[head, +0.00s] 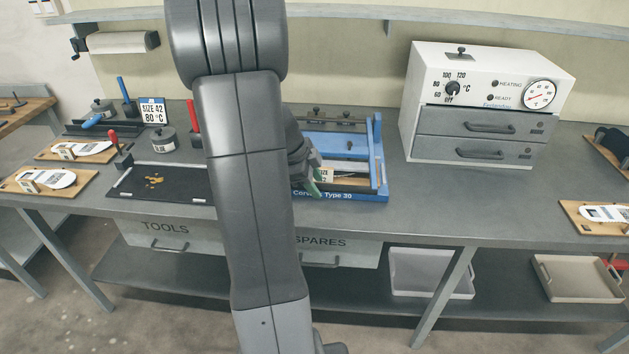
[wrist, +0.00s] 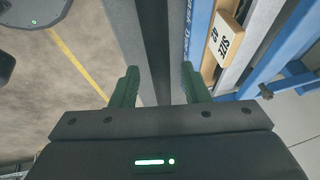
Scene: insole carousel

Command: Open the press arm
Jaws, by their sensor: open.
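The blue press (head: 345,194), with "Type 30" lettered on its front, stands on the bench right of my arm. Blue bars run along its right side and across its middle; I cannot tell which is the press arm. My arm hides its left part. My gripper (head: 314,184) is at the press's front left in the head view. In the wrist view, my gripper (wrist: 158,88) has its green fingers apart with nothing held. The blue press frame (wrist: 198,35) lies to the right of the fingers there, with a wooden block bearing a size tag (wrist: 226,40).
A white oven (head: 490,75) with two drawers stands right of the press. A black mat (head: 185,184), insole boards (head: 75,150) and small tools are to the left. Grey bins (head: 432,274) sit on the lower shelf. Bench between press and oven is clear.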

